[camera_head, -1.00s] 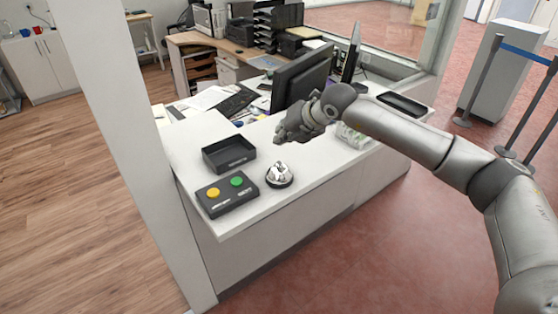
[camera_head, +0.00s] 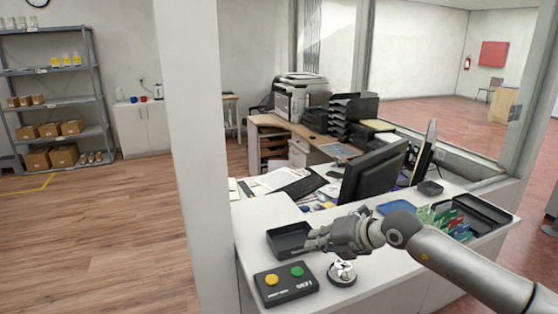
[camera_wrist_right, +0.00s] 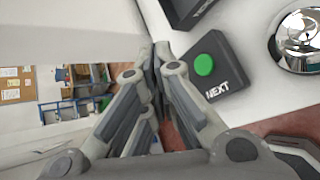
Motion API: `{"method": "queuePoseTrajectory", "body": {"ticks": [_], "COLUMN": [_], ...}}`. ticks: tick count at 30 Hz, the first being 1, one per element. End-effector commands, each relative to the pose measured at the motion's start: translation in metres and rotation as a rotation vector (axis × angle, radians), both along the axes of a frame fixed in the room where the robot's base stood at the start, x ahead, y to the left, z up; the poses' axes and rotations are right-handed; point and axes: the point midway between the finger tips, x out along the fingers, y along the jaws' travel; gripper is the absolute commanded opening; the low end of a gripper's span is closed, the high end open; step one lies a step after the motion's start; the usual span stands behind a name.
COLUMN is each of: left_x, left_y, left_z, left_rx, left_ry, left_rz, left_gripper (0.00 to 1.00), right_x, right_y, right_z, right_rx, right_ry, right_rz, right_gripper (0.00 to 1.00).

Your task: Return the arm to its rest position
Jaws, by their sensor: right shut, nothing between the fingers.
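My right gripper (camera_head: 318,238) is over the white counter (camera_head: 250,240), above and behind the silver bell (camera_head: 342,272) in the head view. Its fingers are shut and hold nothing. In the right wrist view the closed fingertips (camera_wrist_right: 156,52) lie in front of the button box (camera_wrist_right: 218,72), beside its green button. My right arm (camera_head: 465,265) reaches in from the right across the counter. My left gripper is in neither view.
A black tray (camera_head: 288,241) sits right by the gripper. The button box (camera_head: 286,285) has a yellow and a green button. A larger black tray (camera_head: 482,210), colourful packets (camera_head: 448,222) and a monitor (camera_head: 374,172) stand nearby. A white pillar (camera_head: 195,150) rises at the left.

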Motion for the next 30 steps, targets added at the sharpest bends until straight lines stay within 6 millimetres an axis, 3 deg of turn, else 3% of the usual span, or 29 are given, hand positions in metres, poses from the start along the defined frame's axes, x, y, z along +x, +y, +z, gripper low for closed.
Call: {"method": "queuePoseTrajectory", "body": {"ticks": [1, 3, 5, 8, 11, 15, 17, 20, 23, 26, 30], "left_x": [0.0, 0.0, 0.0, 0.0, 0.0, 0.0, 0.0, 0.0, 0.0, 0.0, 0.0], "left_y": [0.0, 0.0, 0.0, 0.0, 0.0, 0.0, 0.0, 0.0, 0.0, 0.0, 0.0], "left_z": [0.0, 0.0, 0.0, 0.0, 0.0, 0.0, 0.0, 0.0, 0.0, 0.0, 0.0], "left_rx": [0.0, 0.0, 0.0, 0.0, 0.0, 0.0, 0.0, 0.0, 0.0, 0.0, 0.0], "left_ry": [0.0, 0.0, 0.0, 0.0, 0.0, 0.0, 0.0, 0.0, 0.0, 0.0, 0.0], "left_rz": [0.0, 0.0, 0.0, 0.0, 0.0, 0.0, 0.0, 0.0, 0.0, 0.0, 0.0], "left_gripper": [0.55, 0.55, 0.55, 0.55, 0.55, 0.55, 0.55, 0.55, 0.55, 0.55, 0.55], "right_x": [-0.019, -0.041, -0.057, -0.078, -0.089, -0.092, -0.091, -0.091, -0.097, -0.115, -0.165], "right_y": [0.037, 0.076, 0.1, 0.12, 0.119, 0.088, 0.068, 0.029, -0.01, -0.045, -0.08], "right_z": [0.0, 0.013, 0.029, 0.057, 0.081, 0.096, 0.093, 0.072, 0.034, -0.016, -0.095], "right_rx": [0.124, 0.308, 0.467, 0.725, 0.974, 1.277, 1.386, 1.53, 1.621, 1.657, 1.611], "right_ry": [-0.001, -0.015, -0.027, -0.042, -0.047, -0.03, -0.015, 0.028, 0.096, 0.188, 0.362], "right_rz": [0.061, 0.116, 0.136, 0.12, 0.041, -0.166, -0.287, -0.519, -0.782, -1.063, -1.456], "right_gripper": [0.0, 0.0, 0.0, 0.0, 0.0, 0.0, 0.0, 0.0, 0.0, 0.0, 0.0]}}
